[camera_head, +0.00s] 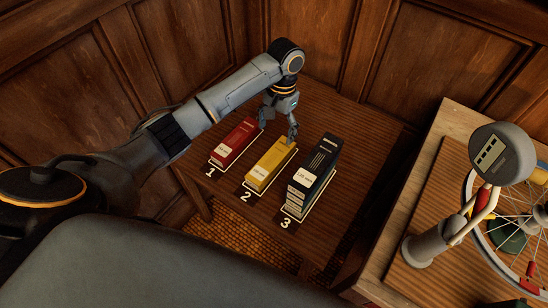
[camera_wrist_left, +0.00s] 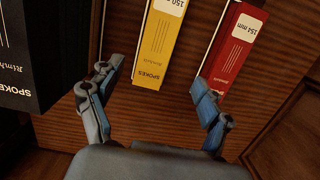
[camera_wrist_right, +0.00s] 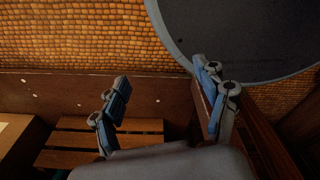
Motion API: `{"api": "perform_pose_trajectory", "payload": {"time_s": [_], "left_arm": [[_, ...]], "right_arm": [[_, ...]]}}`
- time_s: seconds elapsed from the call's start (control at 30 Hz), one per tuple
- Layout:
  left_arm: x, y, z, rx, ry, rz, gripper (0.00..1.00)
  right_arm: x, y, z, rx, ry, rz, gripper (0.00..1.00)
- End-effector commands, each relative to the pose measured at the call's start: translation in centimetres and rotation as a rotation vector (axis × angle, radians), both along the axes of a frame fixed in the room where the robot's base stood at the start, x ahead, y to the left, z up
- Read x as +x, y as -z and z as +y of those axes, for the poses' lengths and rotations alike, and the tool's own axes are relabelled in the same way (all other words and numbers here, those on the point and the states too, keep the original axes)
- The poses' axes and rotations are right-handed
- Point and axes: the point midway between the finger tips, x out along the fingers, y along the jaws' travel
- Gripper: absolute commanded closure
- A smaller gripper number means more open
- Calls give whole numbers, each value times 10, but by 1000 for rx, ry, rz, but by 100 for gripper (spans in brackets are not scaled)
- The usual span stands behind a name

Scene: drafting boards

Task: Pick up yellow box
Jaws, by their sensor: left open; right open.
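The yellow box (camera_head: 270,164) lies at the mark 2 on the wooden table, between a red box and dark boxes. It also shows in the left wrist view (camera_wrist_left: 160,45), with "SPOKES" printed near its close end. My left gripper (camera_head: 277,128) is open and empty above the far end of the yellow box. In the left wrist view its fingers (camera_wrist_left: 155,105) are spread wide, with the yellow box beyond and between them. My right gripper (camera_wrist_right: 165,95) is open and empty in the right wrist view, away from the boxes; it is not seen in the head view.
A red box (camera_head: 236,142) lies at mark 1 and a stack of dark boxes (camera_head: 314,175) stands at mark 3, close on either side. Wood panelling (camera_head: 330,40) rises behind. A workbench (camera_head: 395,225) with a gauge (camera_head: 502,153) and a spoked wheel stands at the right.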

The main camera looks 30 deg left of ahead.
Motion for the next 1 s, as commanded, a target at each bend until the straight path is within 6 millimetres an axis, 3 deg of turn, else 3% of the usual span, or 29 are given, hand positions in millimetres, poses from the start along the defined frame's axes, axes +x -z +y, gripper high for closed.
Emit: {"api": "perform_pose_trajectory", "payload": {"time_s": [0.13, 0.3, 0.63, 0.8, 1.0], "left_arm": [[-7, 32, 1, 1, 1, 6, 22], [-10, 57, 1, 0, 0, 3, 22], [-24, 85, 0, 1, 1, 5, 22], [-29, 108, -1, 0, 0, 2, 22], [-29, 115, 0, 1, 2, -1, 22]], "right_arm": [[-20, -1, -2, -3, 0, 29, 26], [-23, -2, -2, -4, -1, 34, 26], [-4, -11, -1, -1, -1, 5, 26], [-4, -12, -1, -1, -1, 5, 26], [-7, -12, -1, -1, -1, 10, 26]]}}
